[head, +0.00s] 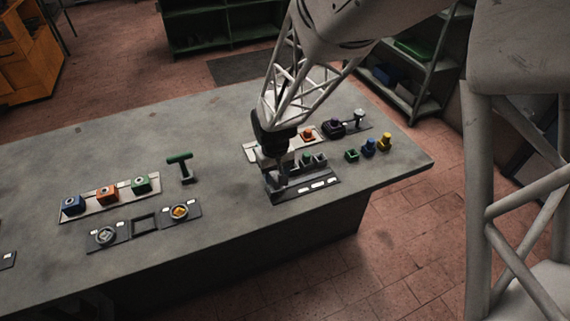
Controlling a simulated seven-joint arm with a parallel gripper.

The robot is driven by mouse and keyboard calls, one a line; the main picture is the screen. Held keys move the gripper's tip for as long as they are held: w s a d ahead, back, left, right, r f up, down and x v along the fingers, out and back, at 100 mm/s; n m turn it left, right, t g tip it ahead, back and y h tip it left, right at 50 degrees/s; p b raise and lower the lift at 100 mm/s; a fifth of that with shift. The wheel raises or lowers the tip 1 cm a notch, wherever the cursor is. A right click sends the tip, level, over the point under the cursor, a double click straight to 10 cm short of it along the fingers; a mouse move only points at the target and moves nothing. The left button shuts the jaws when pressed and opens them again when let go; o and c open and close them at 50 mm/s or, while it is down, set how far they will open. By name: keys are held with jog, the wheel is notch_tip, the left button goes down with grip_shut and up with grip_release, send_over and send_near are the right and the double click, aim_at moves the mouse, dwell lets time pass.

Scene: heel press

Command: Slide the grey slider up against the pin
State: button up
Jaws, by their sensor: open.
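My gripper (282,180) points down over the left part of a dark panel with white labels (318,185), near the right end of the table. The jaws are small and dark here. Nothing can be seen held between them. A grey slider cannot be made out clearly; the gripper and its dark wrist cover the left part of the panel. The pin cannot be told apart from the small dark parts there. I cannot tell whether the gripper touches anything.
A green T-handle (181,167) stands left. Bare grey table (225,185) lies between.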

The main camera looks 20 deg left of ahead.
aim_at(276, 178)
jog(key=shift+f, duration=1.75)
jog(key=shift+c, duration=0.2)
grip_shut()
